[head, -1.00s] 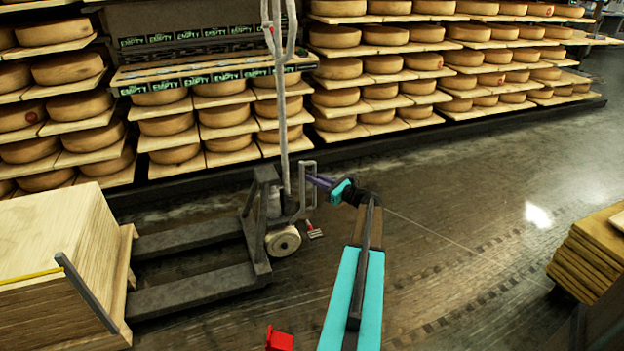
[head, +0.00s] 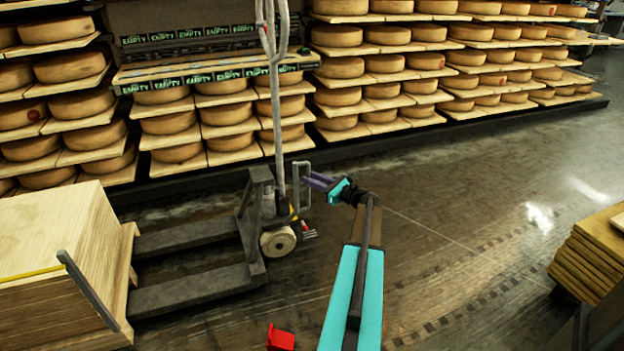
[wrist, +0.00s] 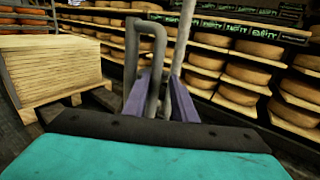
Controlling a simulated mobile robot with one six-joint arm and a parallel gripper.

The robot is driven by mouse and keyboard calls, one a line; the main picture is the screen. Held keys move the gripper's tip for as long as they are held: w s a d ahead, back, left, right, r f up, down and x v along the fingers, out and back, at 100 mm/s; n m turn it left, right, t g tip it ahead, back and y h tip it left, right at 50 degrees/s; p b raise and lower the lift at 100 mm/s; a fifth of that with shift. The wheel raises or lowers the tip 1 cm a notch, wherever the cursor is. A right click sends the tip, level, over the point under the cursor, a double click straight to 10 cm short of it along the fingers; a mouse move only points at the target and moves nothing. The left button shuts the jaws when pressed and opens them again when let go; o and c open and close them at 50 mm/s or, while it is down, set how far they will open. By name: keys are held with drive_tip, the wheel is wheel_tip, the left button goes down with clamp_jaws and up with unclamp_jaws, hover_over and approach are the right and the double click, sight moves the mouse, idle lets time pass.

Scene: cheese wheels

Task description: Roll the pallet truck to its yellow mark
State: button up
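The grey pallet truck (head: 190,287) stands on the dark floor at left, its two forks pointing left towards a wooden load and its tall handle (head: 277,120) upright. A small grey upright loop (head: 302,185) sits on its right side. My gripper (head: 316,181) reaches left to this loop. In the wrist view, its purple fingers (wrist: 160,95) stand apart on either side of one post of the loop (wrist: 150,32); I cannot tell whether they press on it. A small yellow piece shows beside the truck's wheel post. I see no yellow floor mark clearly.
A stack of light boards (head: 50,235) on a pallet stands at the left by the forks. Shelves of cheese wheels (head: 337,68) line the back. A red object (head: 280,338) lies at bottom centre. Another board stack (head: 590,255) stands at right. Open floor lies between.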

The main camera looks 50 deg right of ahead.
drive_tip(key=s+p, duration=0.2)
drive_tip(key=s, duration=1.1)
drive_tip(key=shift+s+d, duration=0.15)
drive_tip(key=shift+s, duration=0.1)
